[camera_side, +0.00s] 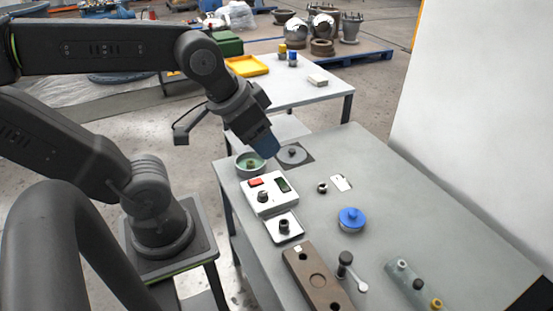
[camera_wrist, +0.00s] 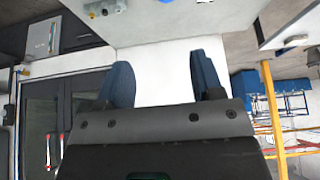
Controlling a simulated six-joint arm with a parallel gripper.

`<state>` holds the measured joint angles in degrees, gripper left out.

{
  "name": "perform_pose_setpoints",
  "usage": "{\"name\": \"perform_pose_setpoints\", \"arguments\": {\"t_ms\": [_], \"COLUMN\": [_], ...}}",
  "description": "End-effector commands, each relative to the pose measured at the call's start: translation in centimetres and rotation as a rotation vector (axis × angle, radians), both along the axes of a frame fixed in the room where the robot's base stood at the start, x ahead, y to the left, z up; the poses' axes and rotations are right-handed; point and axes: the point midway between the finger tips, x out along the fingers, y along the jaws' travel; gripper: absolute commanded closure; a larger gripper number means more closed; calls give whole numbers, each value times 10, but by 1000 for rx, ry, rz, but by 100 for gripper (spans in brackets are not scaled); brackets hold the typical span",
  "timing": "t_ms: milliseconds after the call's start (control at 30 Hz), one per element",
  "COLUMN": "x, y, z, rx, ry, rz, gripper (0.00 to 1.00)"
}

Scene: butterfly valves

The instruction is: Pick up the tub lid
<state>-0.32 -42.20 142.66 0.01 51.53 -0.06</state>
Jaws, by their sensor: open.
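The blue round lid (camera_side: 351,217) with a small knob on top looks like the tub lid. It sits level on a pale round base on the grey table, right of the middle in the side view. My gripper (camera_side: 266,147) is above the table's far left part, well to the left of and behind the blue lid. In the wrist view its two blue fingers (camera_wrist: 160,72) stand apart with nothing between them.
A box with buttons (camera_side: 268,205), a brown block (camera_side: 311,275), a lever (camera_side: 349,268) and a pipe piece (camera_side: 408,283) stand nearer. The table's right side (camera_side: 420,215) is clear.

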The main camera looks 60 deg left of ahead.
Motion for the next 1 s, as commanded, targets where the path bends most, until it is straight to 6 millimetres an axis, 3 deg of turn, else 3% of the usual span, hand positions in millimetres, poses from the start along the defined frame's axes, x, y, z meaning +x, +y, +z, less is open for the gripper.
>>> {"name": "perform_pose_setpoints", "arguments": {"t_ms": [167, 267, 533, 767, 1000], "x": [38, 74, 171, 235, 268], "y": [16, 35, 109, 193, 290], "z": [9, 12, -9, -65, -155], "rx": [-4, -9, -32, -59, -96], "ry": [36, 66, 141, 206, 270], "rz": [73, 138, 321, 476, 634], "gripper": [39, 39, 39, 39, 39]}}
